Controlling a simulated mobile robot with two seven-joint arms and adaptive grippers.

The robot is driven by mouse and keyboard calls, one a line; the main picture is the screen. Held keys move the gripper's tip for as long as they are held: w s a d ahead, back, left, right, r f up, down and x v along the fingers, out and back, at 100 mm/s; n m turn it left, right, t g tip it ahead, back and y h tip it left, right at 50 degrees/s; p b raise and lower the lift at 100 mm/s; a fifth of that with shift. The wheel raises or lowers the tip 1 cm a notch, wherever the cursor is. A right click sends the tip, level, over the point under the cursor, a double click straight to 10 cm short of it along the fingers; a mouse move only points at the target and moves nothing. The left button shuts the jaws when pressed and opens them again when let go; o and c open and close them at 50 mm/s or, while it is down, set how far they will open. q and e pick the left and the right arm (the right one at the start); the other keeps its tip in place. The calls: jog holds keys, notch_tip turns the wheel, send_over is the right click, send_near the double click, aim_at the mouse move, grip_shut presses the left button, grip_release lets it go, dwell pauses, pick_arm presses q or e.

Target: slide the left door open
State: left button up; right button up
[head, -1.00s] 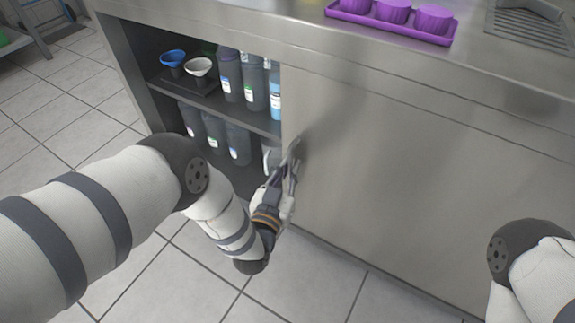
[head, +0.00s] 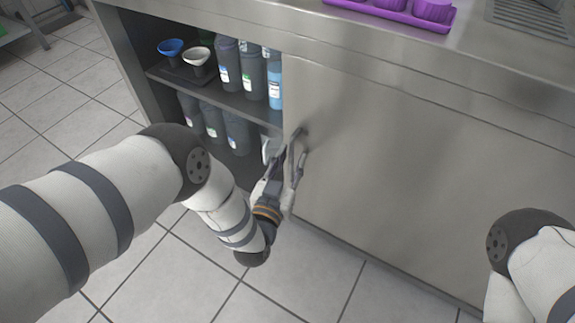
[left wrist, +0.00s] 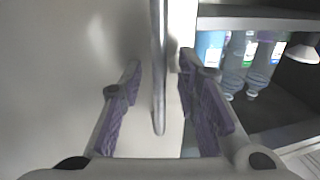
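The steel cabinet's door panel (head: 400,190) covers the middle and right of the front in the head view. Left of its edge the cabinet stands open, showing shelves. My left gripper (head: 295,162) is at this edge, its fingers spread. In the left wrist view, the open fingers (left wrist: 163,100) stand on either side of a narrow upright metal bar (left wrist: 158,70), apparently the door's handle, with visible gaps on both sides. The door face (left wrist: 60,80) lies left of it there. My right gripper is out of view; only part of that arm shows at right.
Shelves (head: 240,100) hold several grey bottles (head: 227,65), a blue bottle (head: 274,85), a blue funnel (head: 171,47) and a white funnel (head: 198,56). A purple tray (head: 400,15) sits on the worktop. Tiled floor (head: 290,265) is clear in front.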

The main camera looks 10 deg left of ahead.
pick_arm(q)
jog(key=s+a, duration=0.1)
jog(key=s, duration=1)
jog(key=shift+s+a, duration=0.35)
jog(key=shift+a, duration=0.05)
